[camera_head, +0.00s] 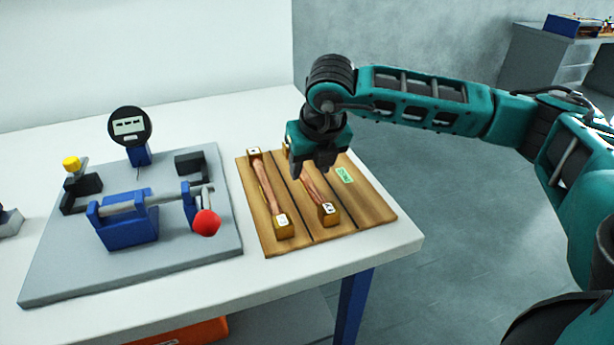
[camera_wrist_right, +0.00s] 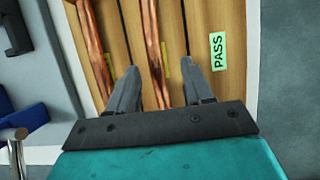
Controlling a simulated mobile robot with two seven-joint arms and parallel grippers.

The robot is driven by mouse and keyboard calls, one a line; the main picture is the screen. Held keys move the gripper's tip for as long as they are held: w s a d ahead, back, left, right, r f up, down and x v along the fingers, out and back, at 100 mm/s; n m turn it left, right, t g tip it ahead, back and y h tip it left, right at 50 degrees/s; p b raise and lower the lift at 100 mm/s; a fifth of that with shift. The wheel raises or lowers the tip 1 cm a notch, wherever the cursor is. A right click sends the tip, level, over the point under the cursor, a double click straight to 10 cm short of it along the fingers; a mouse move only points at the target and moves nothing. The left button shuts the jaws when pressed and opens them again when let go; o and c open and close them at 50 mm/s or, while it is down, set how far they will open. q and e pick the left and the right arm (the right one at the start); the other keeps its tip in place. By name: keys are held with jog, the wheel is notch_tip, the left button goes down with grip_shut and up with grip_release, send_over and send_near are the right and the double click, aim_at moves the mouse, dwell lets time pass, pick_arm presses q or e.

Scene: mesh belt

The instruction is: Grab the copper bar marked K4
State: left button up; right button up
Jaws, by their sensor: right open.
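Two copper bars lie lengthwise on a wooden board (camera_head: 352,213). The left bar (camera_head: 265,186) has brass-coloured end blocks with white tags. The right bar (camera_head: 312,188) has a tagged block at its near end, and its far end is hidden behind my gripper. I cannot read the tags surely enough to tell which bar is K4. My right gripper (camera_head: 313,172) is open over the right bar. In the right wrist view, the gripper's fingers (camera_wrist_right: 160,90) stand either side of the right bar (camera_wrist_right: 152,42). The left bar (camera_wrist_right: 92,48) lies outside them. I cannot tell the remaining height.
A green PASS label (camera_head: 344,175) lies on the board's right section. A grey plate (camera_head: 75,270) to the left carries a blue fixture (camera_head: 128,228), a dial gauge (camera_head: 129,127) and a red knob (camera_head: 207,223). The table's right edge is close to the board.

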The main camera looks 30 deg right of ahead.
aim_at(307, 178)
jog(key=shift+x, duration=1.4)
jog(key=shift+c, duration=0.5)
grip_shut()
jog(key=shift+r, duration=0.15)
